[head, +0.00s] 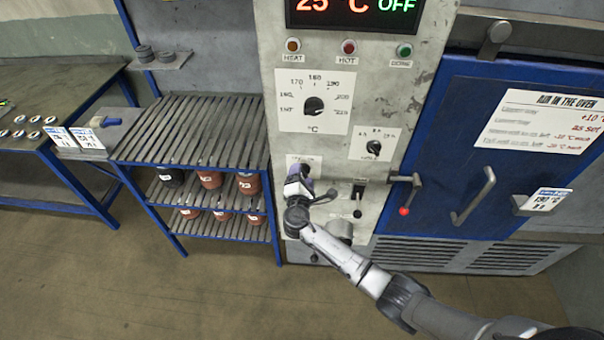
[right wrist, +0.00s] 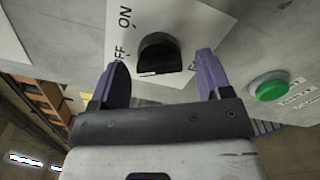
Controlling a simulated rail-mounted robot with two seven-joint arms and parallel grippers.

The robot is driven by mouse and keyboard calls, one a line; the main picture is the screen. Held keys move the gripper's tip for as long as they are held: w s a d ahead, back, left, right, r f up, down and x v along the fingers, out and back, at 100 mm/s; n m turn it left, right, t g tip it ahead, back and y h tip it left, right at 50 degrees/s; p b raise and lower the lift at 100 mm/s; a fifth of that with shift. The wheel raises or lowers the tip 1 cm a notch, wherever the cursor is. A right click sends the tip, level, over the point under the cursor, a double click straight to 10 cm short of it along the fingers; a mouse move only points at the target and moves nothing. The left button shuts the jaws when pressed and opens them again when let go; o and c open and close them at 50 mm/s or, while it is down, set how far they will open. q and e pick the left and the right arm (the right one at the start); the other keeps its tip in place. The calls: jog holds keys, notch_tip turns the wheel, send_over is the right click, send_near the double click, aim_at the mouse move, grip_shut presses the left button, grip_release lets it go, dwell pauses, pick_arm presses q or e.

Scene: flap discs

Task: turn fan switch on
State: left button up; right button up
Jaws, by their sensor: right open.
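The fan switch is a black round knob (right wrist: 158,55) on a white plate in the right wrist view. The plate is marked ON, and the other label is partly hidden by a finger, leaving "FF" visible. A short white mark shows on the knob's near lower edge. My right gripper (right wrist: 160,78) is open, its purple fingers on either side of the knob and slightly short of it; contact cannot be told. In the head view my right gripper (head: 304,172) is at the panel's lower left and hides the knob; only part of its white plate (head: 304,159) shows. My left gripper is not in view.
A green button (right wrist: 268,88) is right of the fingers in the wrist view. A slatted rack (head: 190,130) with cans stands left. Two dials (head: 314,105) are above.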

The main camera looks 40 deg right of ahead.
jog(key=shift+w+d, duration=0.45)
